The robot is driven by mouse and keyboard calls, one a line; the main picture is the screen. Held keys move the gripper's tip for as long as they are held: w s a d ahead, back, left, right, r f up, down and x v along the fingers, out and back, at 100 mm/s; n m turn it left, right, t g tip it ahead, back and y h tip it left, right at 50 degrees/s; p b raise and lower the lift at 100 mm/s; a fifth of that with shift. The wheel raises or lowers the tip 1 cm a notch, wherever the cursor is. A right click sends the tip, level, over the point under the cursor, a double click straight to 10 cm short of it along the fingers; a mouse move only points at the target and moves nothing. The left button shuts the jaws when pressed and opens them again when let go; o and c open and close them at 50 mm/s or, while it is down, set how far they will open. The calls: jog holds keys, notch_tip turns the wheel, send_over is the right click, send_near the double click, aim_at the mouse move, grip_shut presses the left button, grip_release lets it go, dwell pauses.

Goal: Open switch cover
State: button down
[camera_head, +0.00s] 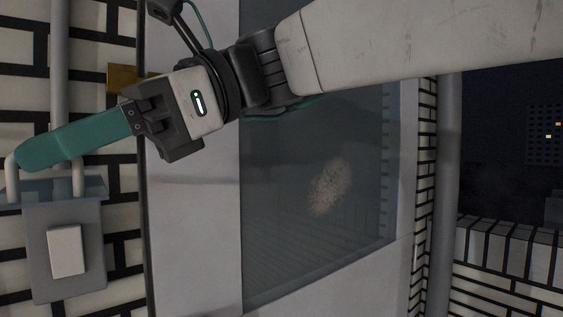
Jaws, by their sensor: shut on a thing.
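The switch box (38,277) is a grey plate on the brick wall at the lower left, with a pale rectangular switch (67,251) on it. The switch cover (88,188) is a translucent bluish panel at the top of the plate, standing out from it, and the switch below it is uncovered. A pale handle (79,176) with two posts rises from the cover. My gripper (28,154), with green fingers, reaches in from the upper right and is shut on the handle. The fingers hide the handle's middle.
A pale framed door or window (190,240) with a dark glass pane (300,220) stands right of the switch. A vertical pipe (61,70) runs above the switch. A brass-coloured piece (122,77) lies behind my gripper. A low brick wall (510,255) is at the right.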

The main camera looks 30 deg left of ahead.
jog(key=shift+w+a, duration=0.25)
jog(key=shift+a, duration=0.1)
dwell(0.3)
jog(key=c, duration=1.6)
grip_release()
jog(key=shift+a, duration=0.25)
jog(key=shift+o, duration=0.2)
jog(key=shift+d+r, duration=0.1)
jog(key=shift+d, duration=0.05)
jog(key=shift+w+d+r, duration=0.1)
jog(key=shift+w+r, duration=0.05)
jog(key=shift+w, duration=0.1)
jog(key=v, duration=0.7)
